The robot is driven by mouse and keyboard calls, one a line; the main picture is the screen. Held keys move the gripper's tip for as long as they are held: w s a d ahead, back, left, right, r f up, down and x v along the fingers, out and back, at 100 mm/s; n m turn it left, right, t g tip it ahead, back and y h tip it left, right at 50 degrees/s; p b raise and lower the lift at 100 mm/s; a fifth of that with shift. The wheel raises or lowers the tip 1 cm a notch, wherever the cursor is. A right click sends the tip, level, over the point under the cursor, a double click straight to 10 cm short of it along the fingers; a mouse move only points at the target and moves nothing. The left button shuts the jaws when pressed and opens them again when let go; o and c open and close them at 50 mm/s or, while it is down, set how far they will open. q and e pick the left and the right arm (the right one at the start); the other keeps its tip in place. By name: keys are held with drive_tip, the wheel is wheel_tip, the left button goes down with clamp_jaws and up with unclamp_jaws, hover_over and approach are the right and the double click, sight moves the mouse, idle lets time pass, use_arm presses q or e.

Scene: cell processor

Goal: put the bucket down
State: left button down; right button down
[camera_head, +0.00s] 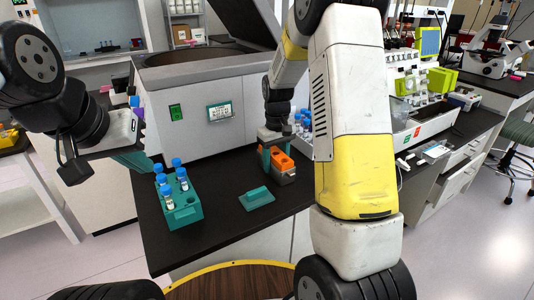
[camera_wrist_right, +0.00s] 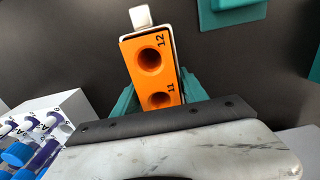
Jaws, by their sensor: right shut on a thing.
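The bucket (camera_head: 284,168) has an orange top and a grey-white body. In the right wrist view the orange top (camera_wrist_right: 149,82) shows two round holes marked 11 and 12. My right gripper (camera_head: 270,158) is shut on the bucket, with a teal finger on either side of it. The bucket is upright at the black table (camera_head: 225,222); I cannot tell whether its underside touches the top. My left gripper (camera_head: 135,162) is off at the left, in front of the grey machine; its teal fingers are partly hidden and their opening is unclear.
A teal rack (camera_head: 183,213) with several blue-capped tubes stands front left. A teal stand (camera_head: 257,199) lies left of the bucket. The grey centrifuge (camera_head: 190,118), lid raised, stands behind. A white rack of blue-capped tubes (camera_wrist_right: 40,130) is close to my right gripper.

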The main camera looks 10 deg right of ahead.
drive_tip(key=c, duration=0.6)
unclamp_jaws()
drive_tip(key=shift+f, duration=0.1)
wheel_tip(320, 180, up, 12)
drive_tip(key=s+r+m+t+y, duration=0.2)
drive_tip(key=s+r+t, duration=0.1)
drive_tip(key=s+r, duration=0.75)
drive_tip(key=s+a+t, duration=0.1)
drive_tip(key=s, duration=0.6)
drive_tip(key=s+a+f+m+t, duration=0.1)
drive_tip(key=s+t, duration=0.1)
drive_tip(key=s, duration=0.4)
drive_tip(key=shift+s+f, duration=0.25)
drive_tip(key=shift+s, duration=0.15)
drive_tip(key=shift+a, duration=0.1)
